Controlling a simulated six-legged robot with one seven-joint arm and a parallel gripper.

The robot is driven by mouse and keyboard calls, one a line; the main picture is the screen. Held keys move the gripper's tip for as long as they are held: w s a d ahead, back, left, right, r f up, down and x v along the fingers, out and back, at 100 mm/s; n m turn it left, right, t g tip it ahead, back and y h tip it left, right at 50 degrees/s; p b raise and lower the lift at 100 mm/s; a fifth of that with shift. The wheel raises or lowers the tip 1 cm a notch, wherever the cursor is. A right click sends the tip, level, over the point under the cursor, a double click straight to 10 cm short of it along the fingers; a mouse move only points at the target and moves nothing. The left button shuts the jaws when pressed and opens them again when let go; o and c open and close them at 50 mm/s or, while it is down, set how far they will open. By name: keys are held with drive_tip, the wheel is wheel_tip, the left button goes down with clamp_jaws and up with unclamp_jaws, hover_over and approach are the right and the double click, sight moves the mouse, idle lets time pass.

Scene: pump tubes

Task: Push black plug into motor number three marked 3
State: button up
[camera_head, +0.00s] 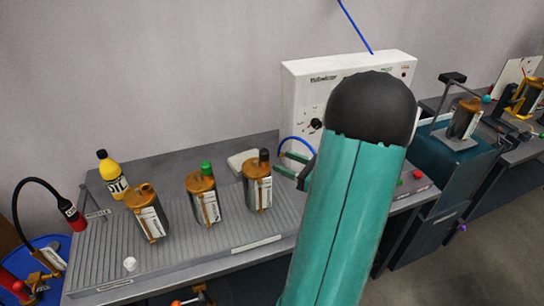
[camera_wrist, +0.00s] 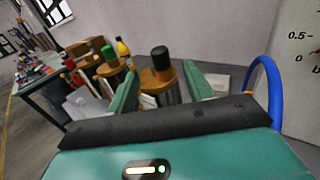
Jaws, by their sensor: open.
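A black plug (camera_head: 264,155) sits upright on top of the right motor (camera_head: 258,185), a grey can with a copper-coloured cap. In the wrist view the black plug (camera_wrist: 160,58) stands on its motor (camera_wrist: 161,86) between my fingers. My gripper (camera_head: 283,163) is open just right of this motor, its green fingers pointing at it; they also frame it in the wrist view (camera_wrist: 160,70). I see a gap on each side of the plug. The middle motor (camera_head: 202,200) carries a green plug (camera_head: 206,169). The left motor (camera_head: 148,216) shows no coloured plug. I cannot read the motor numbers.
The motors stand on a ribbed grey bench (camera_head: 190,258). A small white cap (camera_head: 130,263) lies at its front left. A yellow bottle (camera_head: 112,174) stands behind. A white instrument box (camera_head: 305,90) with a blue tube (camera_head: 297,140) is behind my arm, which hides part of the bench.

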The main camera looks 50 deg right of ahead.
drive_tip(key=s, duration=0.5)
drive_tip(key=shift+s+d, duration=0.15)
drive_tip(key=shift+d, duration=0.25)
idle(0.7)
drive_tip(key=w+a+r+n+g+y, duration=0.25)
drive_tip(key=a+n+g, duration=0.45)
drive_tip(key=a, duration=0.6)
drive_tip(key=w+a+r+n+g+y, duration=0.1)
drive_tip(key=w+a+n+g+y, duration=0.35)
drive_tip(key=a+n, duration=0.6)
drive_tip(key=s+a+r+n+h, duration=0.2)
drive_tip(key=a+n+h, duration=0.3)
drive_tip(key=n, duration=0.3)
drive_tip(key=s+a+r+n+h, duration=0.3)
drive_tip(key=a+r+n+h, duration=0.1)
drive_tip(key=a+n, duration=0.4)
drive_tip(key=shift+s+a+r+n+g+h, duration=0.2)
drive_tip(key=shift+s+n+g+h, duration=0.15)
drive_tip(key=shift+h, duration=0.05)
